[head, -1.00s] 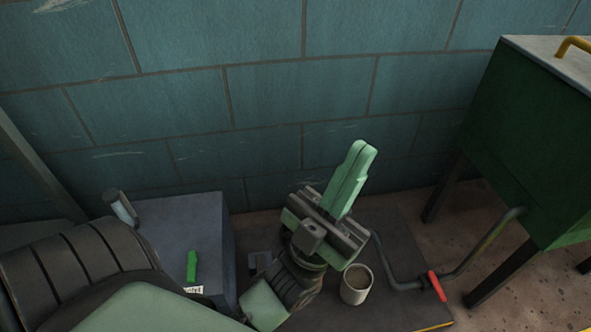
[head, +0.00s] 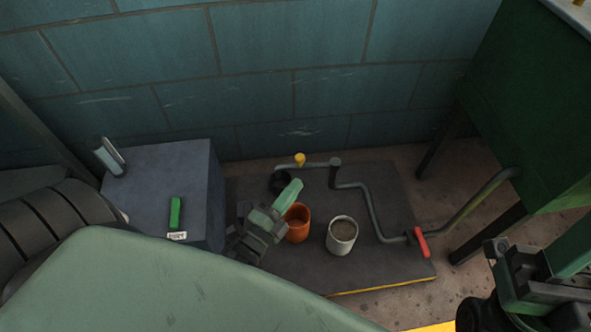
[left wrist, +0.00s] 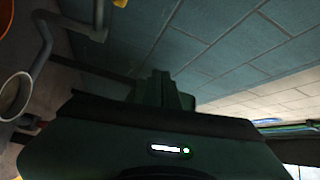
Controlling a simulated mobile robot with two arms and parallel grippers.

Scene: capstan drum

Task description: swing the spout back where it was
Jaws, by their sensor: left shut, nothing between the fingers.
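The grey spout (head: 316,164) runs left from a joint (head: 335,163) at the back of the dark mat. Its yellow knob (head: 300,159) stands on top, and its dark outlet end (head: 280,182) is behind the orange mug (head: 297,223). In the left wrist view the spout (left wrist: 98,14) shows at the top. My left gripper (head: 291,190) is shut and empty, in front of the spout and overlapping the orange mug's left edge in the picture. The gap to the spout is unclear. My right gripper (head: 545,285) is partly in view at lower right; its fingertips are cut off.
A pipe with a red valve handle (head: 421,243) leads to the green tank (head: 520,110). A grey block (head: 165,165) at left bears a green marker (head: 176,213) and a light cylinder.

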